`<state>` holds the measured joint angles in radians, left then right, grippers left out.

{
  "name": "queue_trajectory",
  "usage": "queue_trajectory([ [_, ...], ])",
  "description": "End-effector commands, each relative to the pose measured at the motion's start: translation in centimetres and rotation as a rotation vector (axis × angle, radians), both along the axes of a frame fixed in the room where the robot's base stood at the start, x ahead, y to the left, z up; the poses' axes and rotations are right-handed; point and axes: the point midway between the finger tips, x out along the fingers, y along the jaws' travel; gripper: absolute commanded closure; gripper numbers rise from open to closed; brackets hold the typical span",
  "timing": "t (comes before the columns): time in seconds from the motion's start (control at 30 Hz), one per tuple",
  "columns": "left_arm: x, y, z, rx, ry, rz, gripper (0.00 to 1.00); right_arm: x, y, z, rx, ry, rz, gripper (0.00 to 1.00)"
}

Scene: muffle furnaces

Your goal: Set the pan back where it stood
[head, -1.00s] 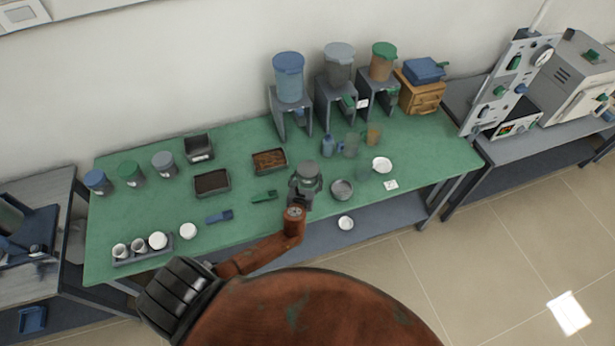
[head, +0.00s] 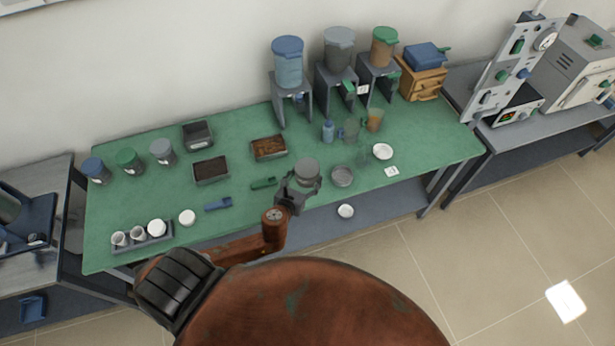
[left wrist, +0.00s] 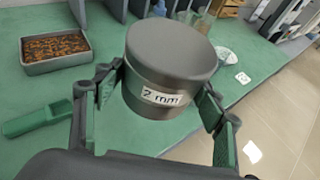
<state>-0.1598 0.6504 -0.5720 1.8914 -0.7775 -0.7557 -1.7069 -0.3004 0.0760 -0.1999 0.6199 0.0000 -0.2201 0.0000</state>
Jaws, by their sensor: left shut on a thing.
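My left gripper (head: 297,190) is shut on a dark grey round can (head: 307,171). In the left wrist view the can (left wrist: 172,60) sits between the two fingers (left wrist: 163,88), a little tilted, with a flat grey top and a "2 mm" label. In the head view it shows over the front part of the green table; its height above the table is hard to tell. A shallow grey round dish (head: 343,176) stands just right of it. I cannot tell which of these the task calls the pan. My right gripper is not in view.
A green scoop (head: 263,183) lies just left of the can. A tray of brown grains (head: 269,148) and a dark-filled tray (head: 211,170) stand behind. A white dish (head: 382,151) and a numbered card (head: 392,171) are to the right. Hoppers on stands line the back.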

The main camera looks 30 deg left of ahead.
Motion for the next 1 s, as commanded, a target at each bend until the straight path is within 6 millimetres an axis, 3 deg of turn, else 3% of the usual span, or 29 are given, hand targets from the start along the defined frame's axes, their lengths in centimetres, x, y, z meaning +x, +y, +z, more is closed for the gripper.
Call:
queue_trajectory([
  [0.13, -2.1, -1.7, 0.9, -0.006, 0.009, -0.056, 0.8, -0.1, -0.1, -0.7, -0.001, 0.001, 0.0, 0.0],
  [0.27, -2.3, -2.1, 0.9, -0.011, 0.014, -0.075, 0.8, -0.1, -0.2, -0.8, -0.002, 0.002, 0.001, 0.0],
  [0.7, 5.4, 2.7, -3.5, -0.012, 0.016, -0.073, 0.8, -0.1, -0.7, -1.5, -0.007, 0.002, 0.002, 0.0],
  [0.9, 7.7, 4.2, -7.0, -0.014, 0.016, -0.074, 0.8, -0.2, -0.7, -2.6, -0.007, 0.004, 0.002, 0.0],
  [1.0, 8.3, 4.6, -7.8, -0.013, 0.014, -0.074, 0.8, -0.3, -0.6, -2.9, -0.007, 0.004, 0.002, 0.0],
])
